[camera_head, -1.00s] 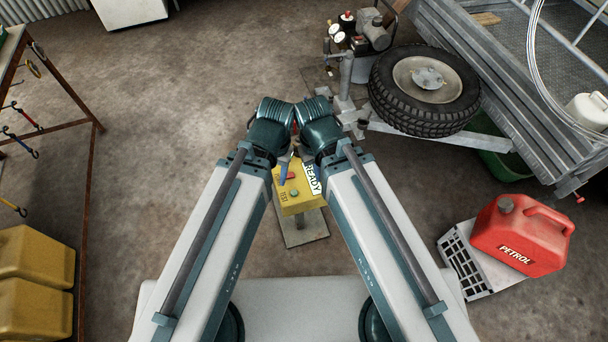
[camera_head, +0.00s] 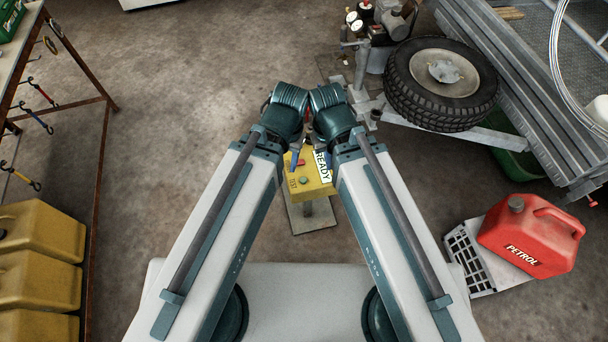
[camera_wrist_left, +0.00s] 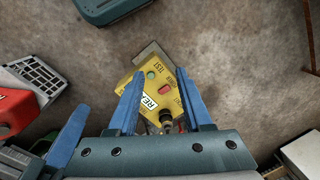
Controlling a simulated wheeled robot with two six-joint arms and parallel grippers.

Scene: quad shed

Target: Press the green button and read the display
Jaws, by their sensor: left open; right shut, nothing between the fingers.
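The yellow button box (camera_head: 319,188) stands on a grey stand in the head view, partly behind my wrists. The white display (camera_head: 323,168) reads READY. In the left wrist view, my left gripper (camera_wrist_left: 158,76) is open, its blue fingers on either side of the box (camera_wrist_left: 183,83) as seen from there.
A trailer with a spare tyre (camera_head: 399,103) stands at the upper right. Yellow containers (camera_head: 40,230) and a bench (camera_head: 103,165) line the left. The floor at upper left is clear.

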